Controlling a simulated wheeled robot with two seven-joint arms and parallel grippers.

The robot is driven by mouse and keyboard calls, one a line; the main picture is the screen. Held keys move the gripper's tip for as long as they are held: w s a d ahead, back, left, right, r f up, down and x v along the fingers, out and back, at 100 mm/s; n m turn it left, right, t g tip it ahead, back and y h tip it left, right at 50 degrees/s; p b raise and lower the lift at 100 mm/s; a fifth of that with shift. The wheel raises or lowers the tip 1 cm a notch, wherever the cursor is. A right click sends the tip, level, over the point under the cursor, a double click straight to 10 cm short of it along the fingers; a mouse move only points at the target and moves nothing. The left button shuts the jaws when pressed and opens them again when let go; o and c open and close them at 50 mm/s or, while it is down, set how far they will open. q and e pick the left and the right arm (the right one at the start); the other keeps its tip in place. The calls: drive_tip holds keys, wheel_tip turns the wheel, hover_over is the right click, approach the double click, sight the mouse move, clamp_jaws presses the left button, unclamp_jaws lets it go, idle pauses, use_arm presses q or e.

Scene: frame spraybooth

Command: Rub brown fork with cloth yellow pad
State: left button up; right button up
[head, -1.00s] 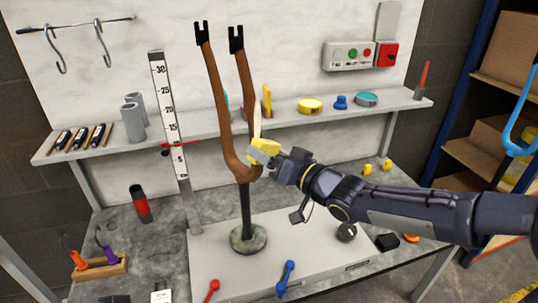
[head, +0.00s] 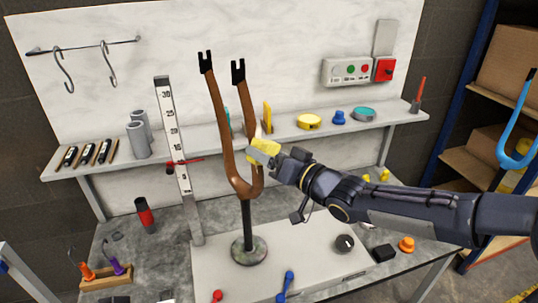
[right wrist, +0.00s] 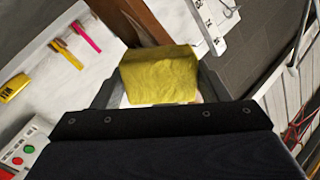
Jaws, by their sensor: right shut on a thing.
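The brown fork (head: 222,120) stands upright with its two legs up, on a black post with a round base (head: 249,250). My right gripper (head: 265,156) is shut on the yellow cloth pad (head: 262,147) and holds it at the lower part of the fork's right leg. In the right wrist view the pad (right wrist: 158,76) sits between the fingers, with the brown fork (right wrist: 146,22) just behind its top edge. The pad looks against the leg, but the contact line is hidden. My left gripper is not in view.
A ruler post (head: 176,140) with a red pointer stands left of the fork. The shelf (head: 195,142) behind holds a yellow roll (head: 309,121) and other items. A black knob (head: 345,243) and blue tool (head: 286,284) lie in front. A control box (head: 350,72) hangs on the back wall.

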sight(259, 175)
drive_tip(key=shift+r+p, duration=3.3)
drive_tip(key=shift+r, duration=0.4)
drive_tip(key=shift+w+a+f, duration=0.1)
drive_tip(key=shift+f+b, duration=6.05)
drive_tip(key=shift+f, duration=1.35)
drive_tip(key=shift+s+d+r+p, duration=0.15)
drive_tip(key=shift+s+d+p, duration=0.2)
drive_tip(key=shift+d, duration=0.1)
drive_tip(key=shift+p+v, duration=0.8)
drive_tip(key=shift+v, duration=1.8)
